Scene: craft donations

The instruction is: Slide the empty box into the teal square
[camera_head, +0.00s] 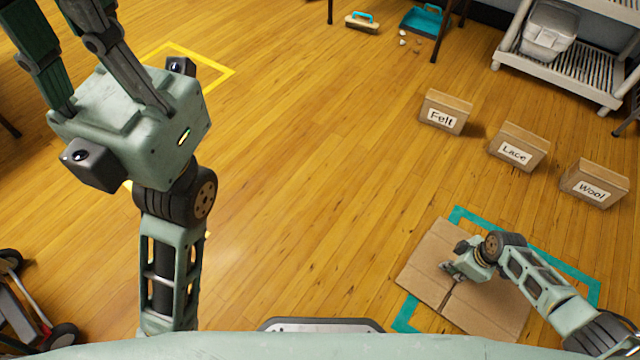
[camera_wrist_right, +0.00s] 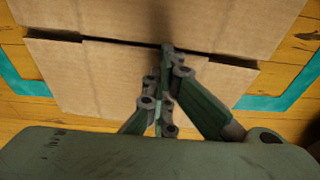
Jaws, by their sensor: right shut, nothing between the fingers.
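The cardboard box (camera_head: 435,252) lies on the wood floor at lower right, its flaps meeting at a dark seam. The teal square (camera_head: 590,290) is a tape outline on the floor under and around it. The box covers part of the outline's left side and sticks out past it. Teal also shows on both sides of the box (camera_wrist_right: 120,65) in the right wrist view. My right gripper (camera_head: 452,269) is shut and empty over the box top, its fingertips (camera_wrist_right: 166,48) at the seam. I cannot tell if they touch. My left gripper (camera_head: 75,25) is raised at upper left, fingers apart, tips out of frame.
Boxes labelled Felt (camera_head: 442,116), Lace (camera_head: 514,152) and Wool (camera_head: 593,188) stand beyond the square. A shelf (camera_head: 560,80) holds a white bin (camera_head: 548,35). A brush (camera_head: 362,22) and teal dustpan (camera_head: 425,20) lie at the back. The middle floor is clear.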

